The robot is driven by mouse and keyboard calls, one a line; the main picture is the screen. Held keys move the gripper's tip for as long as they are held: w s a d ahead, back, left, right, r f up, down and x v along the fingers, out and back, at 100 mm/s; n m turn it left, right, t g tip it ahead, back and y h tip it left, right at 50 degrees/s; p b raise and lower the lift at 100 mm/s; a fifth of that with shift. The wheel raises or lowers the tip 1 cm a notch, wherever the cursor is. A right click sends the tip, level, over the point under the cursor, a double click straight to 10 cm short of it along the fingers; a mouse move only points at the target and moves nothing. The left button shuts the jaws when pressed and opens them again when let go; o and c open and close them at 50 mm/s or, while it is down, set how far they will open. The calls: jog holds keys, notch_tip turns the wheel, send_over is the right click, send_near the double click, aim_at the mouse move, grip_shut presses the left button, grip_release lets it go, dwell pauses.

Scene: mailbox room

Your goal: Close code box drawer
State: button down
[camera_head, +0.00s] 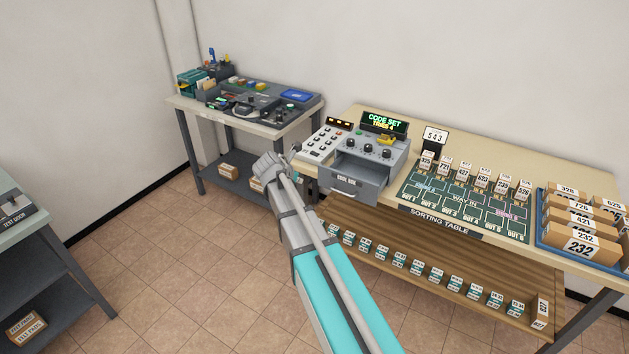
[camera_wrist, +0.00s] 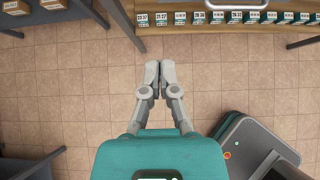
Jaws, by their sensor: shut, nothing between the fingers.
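The grey code box (camera_head: 378,152) stands on the left part of the sorting table, with keys, knobs and a display reading "CODE SET". Its drawer (camera_head: 362,187) is pulled out toward me, and its inside looks empty. The drawer's pale handle (camera_wrist: 237,5) also shows at the top edge of the wrist view. My gripper (camera_wrist: 158,77) is shut and empty over the tiled floor, in front of the table and apart from the drawer.
The sorting table (camera_head: 370,121) carries a green mat (camera_head: 462,212) with numbered blocks and a blue tray (camera_head: 541,228) of boxes. A side desk (camera_head: 180,103) stands at back left. Floor in front is clear.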

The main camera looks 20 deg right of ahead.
jog(key=w+d+r+b+x, duration=0.1)
jog(key=r+b+x, duration=0.1)
jog(key=b+x, duration=0.5)
jog(key=shift+d+x, duration=0.2)
jog(key=shift+x, duration=2.9)
jog(key=shift+w+d+r, duration=0.1)
jog(key=shift+r, duration=0.1)
jog(key=w+d, duration=0.2)
jog(key=d, duration=0.1)
jog(key=w+d, duration=0.5)
jog(key=d, duration=0.1)
jog(key=shift+w+d, duration=0.15)
jog(key=shift+w, duration=0.1)
jog(key=shift+w+d, duration=0.15)
jog(key=shift+d, duration=0.15)
